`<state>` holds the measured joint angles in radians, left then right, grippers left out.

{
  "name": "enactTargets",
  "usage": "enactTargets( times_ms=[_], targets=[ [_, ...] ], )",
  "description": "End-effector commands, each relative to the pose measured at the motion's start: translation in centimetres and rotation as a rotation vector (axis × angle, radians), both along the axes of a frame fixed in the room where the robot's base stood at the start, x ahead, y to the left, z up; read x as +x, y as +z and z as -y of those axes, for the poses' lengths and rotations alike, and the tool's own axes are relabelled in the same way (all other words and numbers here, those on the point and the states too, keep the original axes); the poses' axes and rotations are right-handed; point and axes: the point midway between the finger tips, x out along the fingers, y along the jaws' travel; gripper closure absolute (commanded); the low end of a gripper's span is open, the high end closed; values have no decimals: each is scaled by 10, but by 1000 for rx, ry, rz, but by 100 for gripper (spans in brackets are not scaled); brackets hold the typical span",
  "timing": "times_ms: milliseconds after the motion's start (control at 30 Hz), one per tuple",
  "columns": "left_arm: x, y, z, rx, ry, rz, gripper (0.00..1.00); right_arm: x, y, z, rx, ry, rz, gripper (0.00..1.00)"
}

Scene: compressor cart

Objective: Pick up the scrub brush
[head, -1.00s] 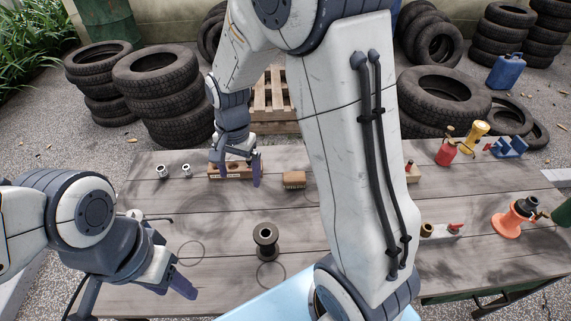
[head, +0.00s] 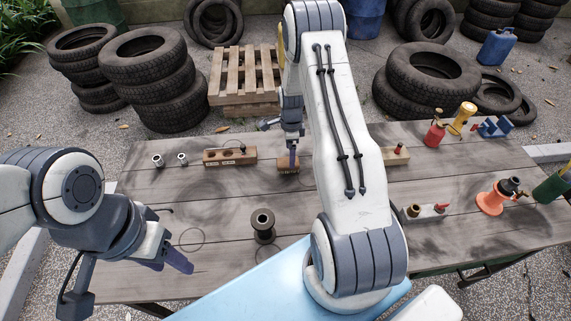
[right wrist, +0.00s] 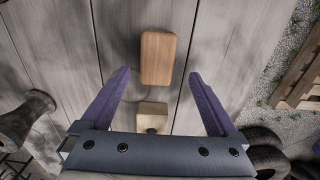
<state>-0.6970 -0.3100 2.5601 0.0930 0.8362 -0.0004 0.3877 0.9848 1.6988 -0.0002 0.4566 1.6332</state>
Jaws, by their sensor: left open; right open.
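The scrub brush (head: 288,166) is a small brown wooden block lying on the grey plank table, near the middle of its far half. My right gripper (head: 293,158) points down over it in the head view and partly covers it. In the right wrist view the brush's plain wooden top (right wrist: 157,57) shows between the two spread purple fingers (right wrist: 160,76), with gaps on both sides. How high the fingertips are above the table is hard to tell. My left gripper (head: 170,260) is open and empty over the table's near left part.
A wooden block with holes (head: 229,156) lies left of the brush. A dark spool (head: 263,226) stands nearer me. A red bottle (head: 435,130) and an orange item (head: 493,198) stand at the right.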

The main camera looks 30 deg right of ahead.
Motion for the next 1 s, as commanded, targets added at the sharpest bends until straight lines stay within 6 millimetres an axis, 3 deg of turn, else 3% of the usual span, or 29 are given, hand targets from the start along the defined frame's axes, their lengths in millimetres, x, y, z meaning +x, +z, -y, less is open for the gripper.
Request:
enactTargets(
  times_ms=[300, 600, 633, 667, 867, 1000],
  targets=[
    [0, 18, 0, 0, 0, 0, 50, -2, -40, -1, 1, -2, -3, 5],
    [0, 18, 0, 0, 1, 0, 50, -2, -47, -1, 0, -1, -1, 5],
    [0, 18, 0, 0, 1, 0, 50, -2, -47, -2, 0, -1, -1, 9],
    [0, 18, 0, 0, 1, 0, 50, -2, -47, -2, 0, -1, -1, 20],
    [0, 18, 0, 0, 1, 0, 50, -2, -47, -2, 0, 0, -1, 97],
    [0, 18, 0, 0, 1, 0, 50, -1, -46, -2, 0, 0, -1, 100]
  ],
)
